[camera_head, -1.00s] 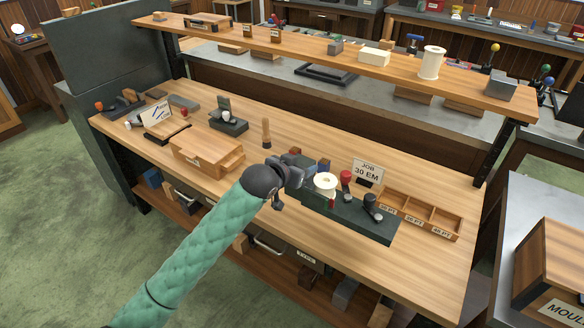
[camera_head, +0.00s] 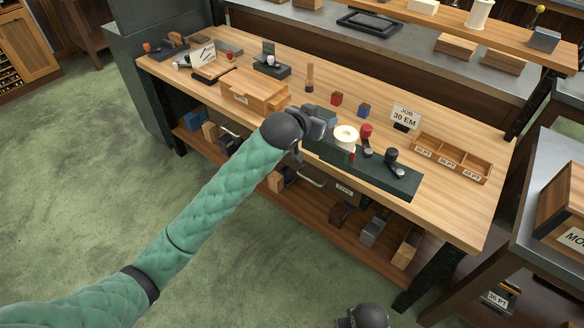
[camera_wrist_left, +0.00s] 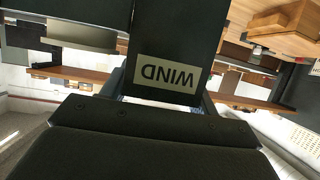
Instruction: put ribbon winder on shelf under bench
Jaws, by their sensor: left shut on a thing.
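The ribbon winder (camera_head: 380,178) has a long dark green base, a cream spool, a red knob and black fittings. It is at the front edge of the bench (camera_head: 440,212); I cannot tell whether it touches the top. My left gripper (camera_head: 318,128) is shut on its left end. The left wrist view shows a dark plate of the winder close up, with an upside-down "WIND" label (camera_wrist_left: 167,78). The shelf under the bench (camera_head: 315,222) shows below the bench front. A dark rounded part of my right arm shows at the bottom edge; its jaws cannot be made out.
The lower shelf holds a dark box (camera_head: 342,212), a grey block (camera_head: 374,228) and a wooden block (camera_head: 406,248) towards the right, and bins further left. A type tray (camera_head: 452,158) and a "JOB 30 EM" sign (camera_head: 404,117) stand on the bench. Green floor is clear in front.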

